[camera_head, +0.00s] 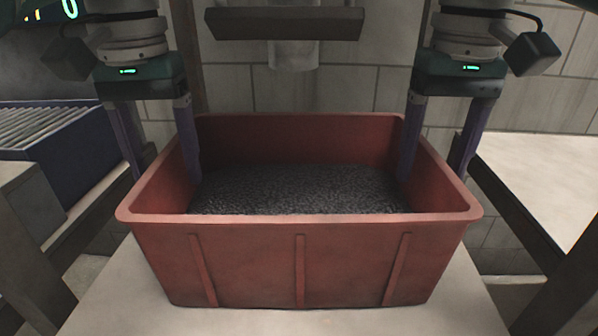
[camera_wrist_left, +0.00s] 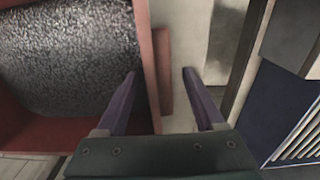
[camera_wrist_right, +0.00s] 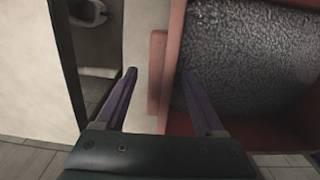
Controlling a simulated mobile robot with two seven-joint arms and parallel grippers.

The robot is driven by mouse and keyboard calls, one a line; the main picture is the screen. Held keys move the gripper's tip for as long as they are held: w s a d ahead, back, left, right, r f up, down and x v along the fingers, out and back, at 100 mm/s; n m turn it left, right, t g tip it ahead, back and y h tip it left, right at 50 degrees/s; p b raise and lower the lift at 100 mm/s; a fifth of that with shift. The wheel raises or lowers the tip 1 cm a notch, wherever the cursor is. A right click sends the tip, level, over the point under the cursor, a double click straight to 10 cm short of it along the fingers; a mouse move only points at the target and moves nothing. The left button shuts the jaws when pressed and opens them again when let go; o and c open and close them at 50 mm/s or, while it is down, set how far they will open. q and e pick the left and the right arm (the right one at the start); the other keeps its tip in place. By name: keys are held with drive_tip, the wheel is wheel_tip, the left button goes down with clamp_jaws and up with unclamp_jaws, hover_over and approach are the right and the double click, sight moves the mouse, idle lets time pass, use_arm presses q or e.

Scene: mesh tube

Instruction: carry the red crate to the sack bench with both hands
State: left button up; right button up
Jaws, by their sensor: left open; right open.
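The red crate (camera_head: 300,262) stands upright on a pale surface in the middle of the head view, holding dark granular material (camera_head: 297,190). My left gripper (camera_head: 165,178) is open, with one finger inside the crate and one outside its left wall. In the left wrist view its fingers (camera_wrist_left: 160,74) straddle the crate wall (camera_wrist_left: 150,60). My right gripper (camera_head: 431,178) is open across the right wall the same way. In the right wrist view its fingers (camera_wrist_right: 158,72) stand on both sides of the crate wall (camera_wrist_right: 174,60). The sack bench cannot be identified for certain.
A roller conveyor (camera_head: 50,130) with a dark blue side is at the left. A pale-topped table (camera_head: 545,180) is at the right. A dark horizontal board (camera_head: 285,23) hangs above the crate's far side, before a block wall (camera_head: 330,90).

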use_arm(q)
drive_tip(key=shift+f, duration=0.3)
use_arm(e)
drive_tip(key=shift+f, duration=0.3)
use_arm(q)
drive_tip(key=shift+c, duration=0.4)
use_arm(e)
drive_tip(key=shift+c, duration=0.3)
use_arm(q)
clamp_jaws()
use_arm(e)
clamp_jaws()
